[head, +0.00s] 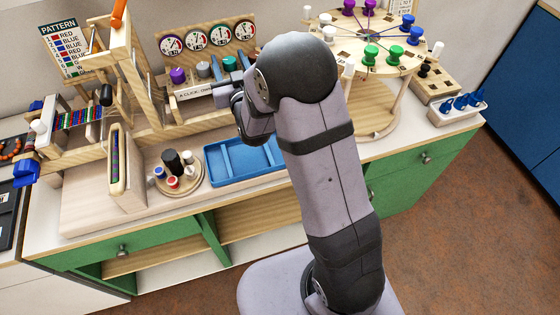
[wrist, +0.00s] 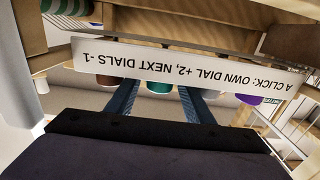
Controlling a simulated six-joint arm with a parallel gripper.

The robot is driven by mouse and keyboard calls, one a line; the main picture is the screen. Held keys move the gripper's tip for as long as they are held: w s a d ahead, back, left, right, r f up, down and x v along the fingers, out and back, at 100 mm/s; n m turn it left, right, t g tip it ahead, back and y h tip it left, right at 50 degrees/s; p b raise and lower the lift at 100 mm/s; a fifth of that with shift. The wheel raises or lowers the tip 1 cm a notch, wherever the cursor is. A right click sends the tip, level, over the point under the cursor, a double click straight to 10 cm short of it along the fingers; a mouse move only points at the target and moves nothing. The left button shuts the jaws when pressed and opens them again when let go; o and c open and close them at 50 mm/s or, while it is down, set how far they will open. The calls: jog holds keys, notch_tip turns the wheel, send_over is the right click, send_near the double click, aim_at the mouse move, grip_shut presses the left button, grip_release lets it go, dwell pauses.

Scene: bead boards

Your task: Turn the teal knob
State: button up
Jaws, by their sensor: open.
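The teal knob (head: 230,63) sits on the wooden dial stand, right of a grey knob (head: 203,70) and a purple knob (head: 177,75). In the wrist view, which is upside down, the teal knob (wrist: 158,86) shows partly, behind a white sign strip (wrist: 185,65). My gripper (wrist: 158,98) is open, its two dark fingers apart with the teal knob between them in the picture. I cannot tell whether they touch it. In the head view my wrist hides part of the gripper and the stand's right end.
Several round dials (head: 220,33) stand above the knobs. A blue tray (head: 232,180) and a round wooden holder with pegs (head: 182,189) lie in front. A round board with coloured pegs (head: 367,62) stands right; a bead frame (head: 78,117) stands left.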

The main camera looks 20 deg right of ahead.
aim_at(231, 64)
jog(key=s+b, duration=0.1)
jog(key=s, duration=0.2)
jog(key=shift+s+f, duration=0.1)
jog(key=shift+s, duration=0.05)
jog(key=shift+r+g+p, duration=0.3)
jog(key=shift+r+p, duration=0.55)
jog(key=shift+p, duration=0.05)
jog(key=shift+s+r+g+y+p, duration=0.15)
jog(key=shift+r+g+y+p, duration=0.15)
jog(key=shift+r+g+p, duration=0.35)
jog(key=shift+s+d+r+n+g+p, duration=0.15)
jog(key=shift+s+n+g+p, duration=0.3)
jog(key=shift+p, duration=0.35)
jog(key=s+d+f+g, duration=0.1)
jog(key=s+f+g, duration=0.2)
jog(key=s, duration=0.5)
jog(key=s+d+f+g+p, duration=0.1)
jog(key=s+f+g, duration=0.3)
jog(key=s, duration=0.4)
jog(key=s+d+f+g, duration=0.2)
jog(key=s+f+g, duration=0.2)
jog(key=s, duration=0.4)
jog(key=shift+s+f+m+g, duration=0.2)
jog(key=shift+s+m+g, duration=0.15)
jog(key=shift+g, duration=0.35)
jog(key=s+g, duration=0.2)
jog(key=s, duration=0.5)
jog(key=shift+s+d+g+p, duration=0.3)
jog(key=shift+d+g, duration=0.1)
